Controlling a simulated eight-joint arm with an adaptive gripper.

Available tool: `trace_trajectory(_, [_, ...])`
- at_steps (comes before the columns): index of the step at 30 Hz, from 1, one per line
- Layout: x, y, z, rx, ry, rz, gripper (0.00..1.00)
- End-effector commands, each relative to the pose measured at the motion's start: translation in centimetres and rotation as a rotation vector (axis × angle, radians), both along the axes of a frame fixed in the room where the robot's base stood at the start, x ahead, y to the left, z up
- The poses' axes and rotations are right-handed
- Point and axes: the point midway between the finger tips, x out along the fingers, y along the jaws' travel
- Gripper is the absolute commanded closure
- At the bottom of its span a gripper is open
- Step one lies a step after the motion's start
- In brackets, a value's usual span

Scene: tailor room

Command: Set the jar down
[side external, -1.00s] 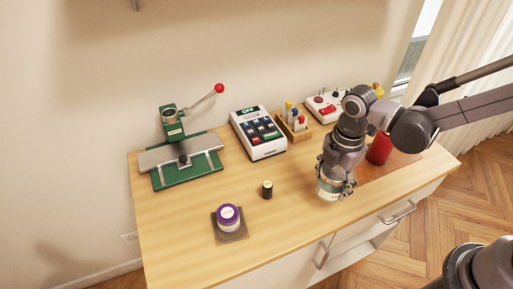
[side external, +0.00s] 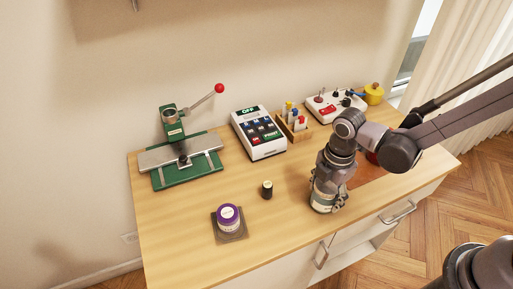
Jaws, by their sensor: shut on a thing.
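My gripper (side external: 328,188) points down near the front right of the wooden table and is shut on a pale jar with a teal band (side external: 322,201). The jar is upright, its upper part covered by the fingers. Its base is very close to the tabletop (side external: 285,225); I cannot tell whether it touches. A second jar with a purple lid (side external: 228,215) stands on a dark square mat (side external: 234,237) to the left of my gripper.
A small black cylinder (side external: 267,190) stands between the two jars. Behind are a green lever press (side external: 185,165), a keypad device (side external: 259,133), a marker rack (side external: 294,123), a control box (side external: 330,104) and a yellow pot (side external: 374,93). A red thing is mostly hidden behind my arm. The front middle is clear.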

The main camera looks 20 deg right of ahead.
Motion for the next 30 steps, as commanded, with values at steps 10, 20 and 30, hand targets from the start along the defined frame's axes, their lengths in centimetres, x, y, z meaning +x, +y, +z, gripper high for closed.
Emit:
trace_trajectory(10, [0.0,0.0,0.0,0.0,0.0,0.0,0.13])
trace_trajectory(20, [0.0,0.0,1.5,0.0,0.0,0.0,0.13])
trace_trajectory(30, [-0.1,0.0,6.4,0.0,0.0,0.0,0.13])
